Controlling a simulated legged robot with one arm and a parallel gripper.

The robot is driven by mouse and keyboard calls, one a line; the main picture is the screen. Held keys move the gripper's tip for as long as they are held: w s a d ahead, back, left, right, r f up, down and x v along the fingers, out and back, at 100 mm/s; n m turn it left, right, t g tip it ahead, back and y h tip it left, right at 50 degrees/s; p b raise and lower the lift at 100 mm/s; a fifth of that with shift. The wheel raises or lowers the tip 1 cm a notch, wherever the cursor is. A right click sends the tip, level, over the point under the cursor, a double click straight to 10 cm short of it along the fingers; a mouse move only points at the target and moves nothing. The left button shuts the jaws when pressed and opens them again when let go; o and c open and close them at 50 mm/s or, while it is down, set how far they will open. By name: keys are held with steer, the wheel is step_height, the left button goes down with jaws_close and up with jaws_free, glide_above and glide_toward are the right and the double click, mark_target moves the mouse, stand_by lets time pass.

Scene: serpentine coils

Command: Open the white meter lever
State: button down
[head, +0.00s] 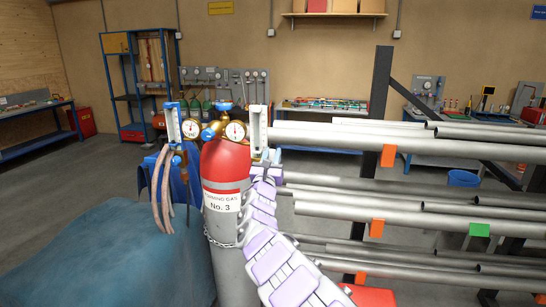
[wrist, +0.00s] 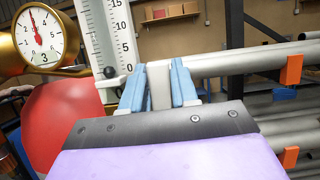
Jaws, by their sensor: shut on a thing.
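The white meter (head: 257,128) with a numbered scale stands upright to the right of the regulator's round gauges in the head view. In the wrist view, the meter (wrist: 100,38) fills the upper left, with a small dark knob near its base. My gripper (head: 265,157) is at the foot of the meter, above the cylinder's right shoulder. In the wrist view, my gripper's blue fingers (wrist: 159,85) are shut on a pale lever (wrist: 160,84) just right of the meter's lower end. The fingers hide part of the lever, and its joint to the meter is not clear.
The red-topped gas cylinder (head: 223,170) stands left of my arm, with a brass gauge (head: 235,131) close to the meter. A rack of long grey pipes (head: 420,214) is close on the right. A teal-covered block (head: 150,250) is at the lower left.

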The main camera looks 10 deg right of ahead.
steer(key=shift+w+a+f, duration=0.1)
steer(key=shift+a+f, duration=0.05)
steer(key=shift+f, duration=0.5)
steer(key=c, duration=1.1)
jaws_free()
steer(key=shift+r, duration=0.1)
steer(key=shift+o, duration=0.7)
steer(key=shift+r, duration=0.25)
steer(key=shift+r, duration=0.1)
